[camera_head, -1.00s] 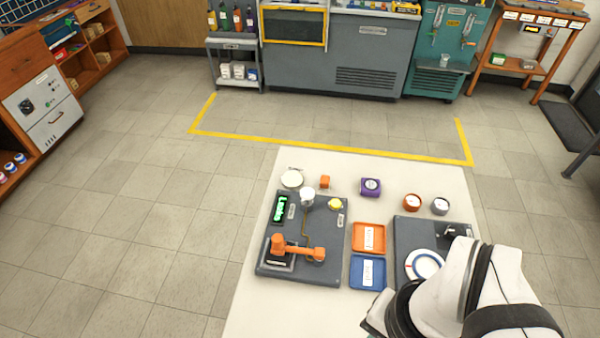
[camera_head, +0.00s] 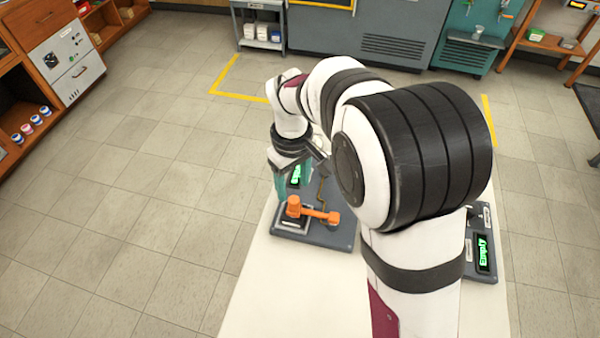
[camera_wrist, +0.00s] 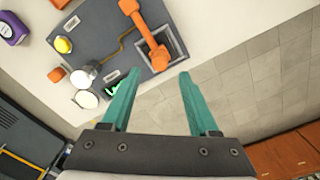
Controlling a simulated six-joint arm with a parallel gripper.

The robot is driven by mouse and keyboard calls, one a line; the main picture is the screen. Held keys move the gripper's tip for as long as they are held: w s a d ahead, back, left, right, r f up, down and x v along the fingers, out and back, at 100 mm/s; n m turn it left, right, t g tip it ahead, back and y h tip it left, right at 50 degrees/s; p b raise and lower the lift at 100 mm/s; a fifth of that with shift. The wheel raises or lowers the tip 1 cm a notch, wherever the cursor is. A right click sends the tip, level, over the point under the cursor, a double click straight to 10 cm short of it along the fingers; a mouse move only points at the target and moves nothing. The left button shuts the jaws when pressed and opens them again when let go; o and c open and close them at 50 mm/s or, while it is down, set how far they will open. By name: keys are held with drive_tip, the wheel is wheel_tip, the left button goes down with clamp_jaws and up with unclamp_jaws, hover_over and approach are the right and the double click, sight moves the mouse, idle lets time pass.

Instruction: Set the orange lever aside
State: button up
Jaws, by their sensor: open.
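The orange lever (camera_head: 312,211) sits on the left grey testbench panel (camera_head: 335,240), its round hub over a dark square plate and its arm pointing right. In the wrist view the orange lever (camera_wrist: 147,35) lies ahead of the fingers, with its hub end nearest, over the square plate. My gripper (camera_wrist: 156,78) has two teal fingers spread wide with nothing between them. In the head view my gripper (camera_head: 279,180) is near the left edge of the panel, beside the lever and apart from it.
The wrist view shows a yellow knob (camera_wrist: 63,45), a white cylinder (camera_wrist: 83,78), an orange block (camera_wrist: 57,75), a white round dish (camera_wrist: 88,99) and a purple item (camera_wrist: 14,28). The right panel has a green display (camera_head: 483,252). My arm hides the table's middle; its front left (camera_head: 265,290) is clear.

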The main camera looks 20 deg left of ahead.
sight(294, 199)
wheel_tip(294, 199, down, 6)
drive_tip(key=shift+f, duration=0.25)
clamp_jaws()
idle(1.4)
